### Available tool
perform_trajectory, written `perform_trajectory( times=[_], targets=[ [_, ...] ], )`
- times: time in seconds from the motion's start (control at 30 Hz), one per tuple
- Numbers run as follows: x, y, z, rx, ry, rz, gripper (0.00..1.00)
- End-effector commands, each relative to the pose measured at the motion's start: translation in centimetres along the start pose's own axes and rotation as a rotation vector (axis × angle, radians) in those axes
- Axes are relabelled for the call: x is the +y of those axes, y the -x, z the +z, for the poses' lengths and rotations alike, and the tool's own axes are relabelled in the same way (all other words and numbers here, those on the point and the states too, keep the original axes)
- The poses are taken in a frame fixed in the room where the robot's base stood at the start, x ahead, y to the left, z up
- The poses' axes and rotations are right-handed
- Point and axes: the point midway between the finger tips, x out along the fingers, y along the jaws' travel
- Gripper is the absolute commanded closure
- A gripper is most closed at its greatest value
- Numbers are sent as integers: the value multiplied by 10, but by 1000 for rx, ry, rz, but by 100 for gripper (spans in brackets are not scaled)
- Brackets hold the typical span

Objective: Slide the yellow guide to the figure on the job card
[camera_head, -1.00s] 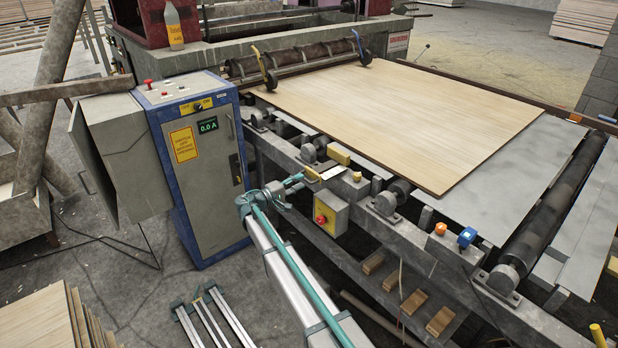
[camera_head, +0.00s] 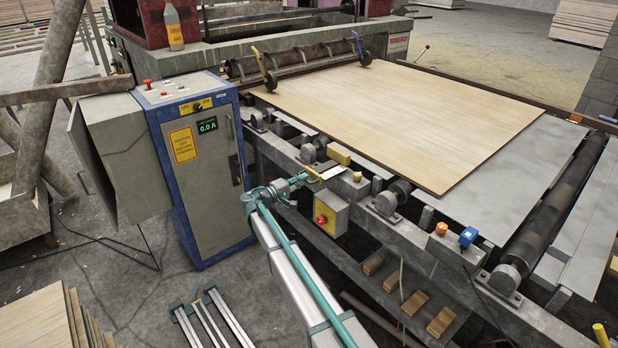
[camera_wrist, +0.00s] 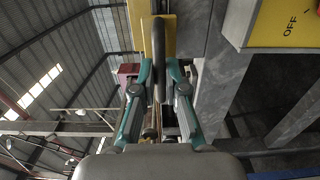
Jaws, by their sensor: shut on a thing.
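My gripper (camera_head: 306,177) is at the near side rail of the roller table. In the wrist view, my gripper (camera_wrist: 158,92) has its teal fingers closed on a dark upright bar (camera_wrist: 158,62). The yellow guide (camera_wrist: 148,36) shows as a yellow plate directly behind that bar. In the head view the yellow guide (camera_head: 313,173) is a small yellow piece at my fingertips, partly hidden. A whitish strip (camera_head: 331,172) lies just right of it on the rail; any marks are too small to read. I cannot make out a job card figure.
A yellow block (camera_head: 338,154) and a small yellow knob (camera_head: 357,176) sit on the rail near my gripper. A yellow switch box (camera_head: 330,214) with a red button hangs just below. The blue-edged control cabinet (camera_head: 205,180) stands left. A veneer sheet (camera_head: 400,115) covers the rollers.

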Motion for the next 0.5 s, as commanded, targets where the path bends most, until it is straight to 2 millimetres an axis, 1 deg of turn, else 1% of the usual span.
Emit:
perform_trajectory(
  times=[0.27,0.5],
  targets=[
    [0,-2,0,0,0,0,100],
    [-1,-11,0,1,0,0,100]
  ],
)
